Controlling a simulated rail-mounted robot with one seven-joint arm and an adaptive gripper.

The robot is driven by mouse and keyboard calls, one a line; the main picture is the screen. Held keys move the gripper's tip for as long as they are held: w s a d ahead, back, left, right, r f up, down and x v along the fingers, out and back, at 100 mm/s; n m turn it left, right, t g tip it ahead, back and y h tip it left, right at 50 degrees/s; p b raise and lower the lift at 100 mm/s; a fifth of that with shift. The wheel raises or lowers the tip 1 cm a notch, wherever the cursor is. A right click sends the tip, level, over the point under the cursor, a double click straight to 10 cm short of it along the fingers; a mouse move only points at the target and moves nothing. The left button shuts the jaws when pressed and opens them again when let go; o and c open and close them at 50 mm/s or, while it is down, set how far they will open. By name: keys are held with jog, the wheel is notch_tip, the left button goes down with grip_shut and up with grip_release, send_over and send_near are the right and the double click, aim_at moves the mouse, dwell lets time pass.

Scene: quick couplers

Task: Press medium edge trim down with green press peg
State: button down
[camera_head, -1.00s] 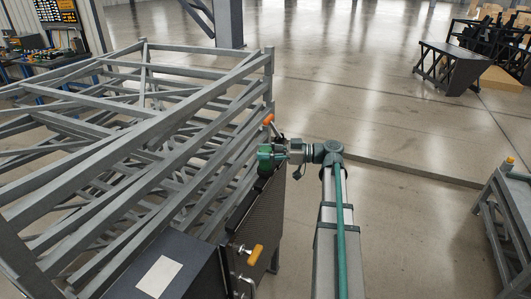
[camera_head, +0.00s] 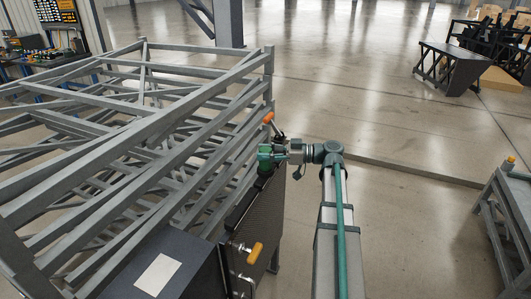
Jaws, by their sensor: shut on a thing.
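My gripper (camera_head: 277,154) is at the end of my arm, at the far upper end of a dark upright panel (camera_head: 262,212). It is shut on a small green piece, which I take to be the green press peg (camera_head: 264,158). The fingers are small and partly hidden. A black strip (camera_head: 238,209) runs along the panel's top edge and looks like edge trim; I cannot tell which piece is the medium one. The peg is at or just above the panel's far top edge; contact cannot be made out.
Orange-handled clamps stand at the panel's far end (camera_head: 268,117) and near end (camera_head: 256,253). A large grey metal frame (camera_head: 150,133) fills the left side. A dark box with a white label (camera_head: 158,272) is in front. Another grey stand (camera_head: 508,215) is at right. Open floor lies beyond.

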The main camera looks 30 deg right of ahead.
jog(key=shift+f+b, duration=0.5)
dwell(0.3)
jog(key=shift+f+b, duration=0.2)
jog(key=shift+b, duration=0.95)
dwell(2.5)
jog(key=shift+r, duration=1.1)
